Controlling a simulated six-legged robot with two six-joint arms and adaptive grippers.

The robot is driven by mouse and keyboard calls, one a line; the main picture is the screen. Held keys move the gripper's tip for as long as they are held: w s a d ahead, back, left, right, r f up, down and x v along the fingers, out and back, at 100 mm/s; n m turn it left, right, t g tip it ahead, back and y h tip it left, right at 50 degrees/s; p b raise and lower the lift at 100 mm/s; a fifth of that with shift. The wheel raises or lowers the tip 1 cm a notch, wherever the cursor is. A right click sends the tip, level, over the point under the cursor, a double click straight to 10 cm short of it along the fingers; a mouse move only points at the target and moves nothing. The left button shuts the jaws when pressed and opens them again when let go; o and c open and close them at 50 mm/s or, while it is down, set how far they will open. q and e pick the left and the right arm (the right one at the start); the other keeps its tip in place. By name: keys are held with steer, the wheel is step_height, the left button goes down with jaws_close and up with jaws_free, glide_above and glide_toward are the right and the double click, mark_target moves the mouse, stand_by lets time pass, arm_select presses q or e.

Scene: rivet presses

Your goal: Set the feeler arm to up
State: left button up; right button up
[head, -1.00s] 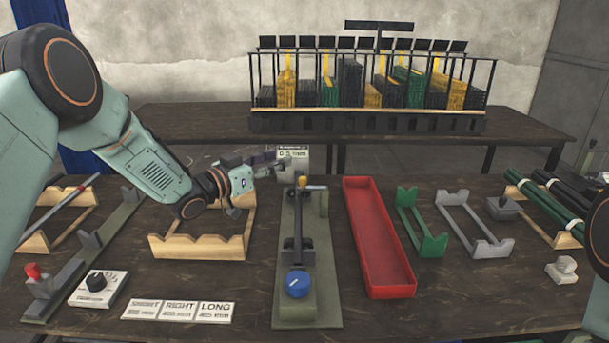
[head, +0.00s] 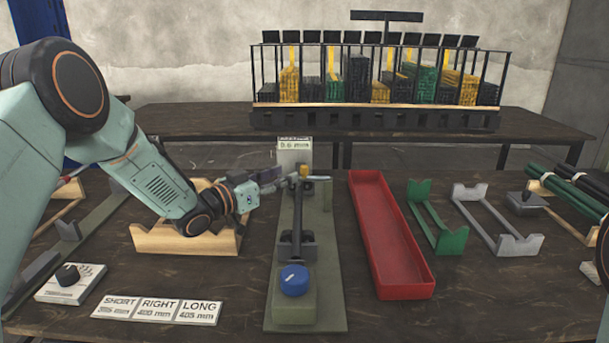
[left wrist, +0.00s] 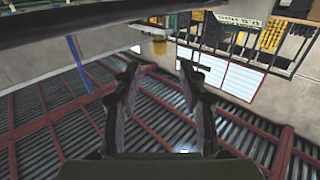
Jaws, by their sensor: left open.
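The gauge fixture is a long olive plate (head: 327,285) in the middle of the table, with a blue knob (head: 293,280) at its near end. A dark upright arm (head: 297,215) with a yellow tip (head: 303,172) rises from a black bracket on it; I take this as the feeler arm. A thin short bar sticks out right of the tip. My left gripper (head: 278,181) is open, just left of the yellow tip; I cannot tell whether it touches. In the left wrist view its two fingers (left wrist: 157,75) are apart with nothing between them. My right gripper is not visible.
A small readout (head: 295,146) stands behind the fixture. A red tray (head: 418,290) lies to its right, then green (head: 455,243) and grey (head: 520,245) cradles. A wooden cradle (head: 180,243) sits under my left arm. Label cards (head: 157,308) and a dial box (head: 70,283) lie front left.

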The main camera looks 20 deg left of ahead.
mark_target(304, 166)
arm_select(q)
steer(key=b+x, duration=0.2)
steer(key=x, duration=0.4)
steer(key=shift+w+d+f, duration=0.1)
steer(key=shift+w+f, duration=0.05)
steer(key=shift+w, duration=0.05)
steer(key=shift+x, duration=0.8)
steer(key=shift+s, duration=0.1)
steer(key=shift+c, duration=1.3)
jaws_close()
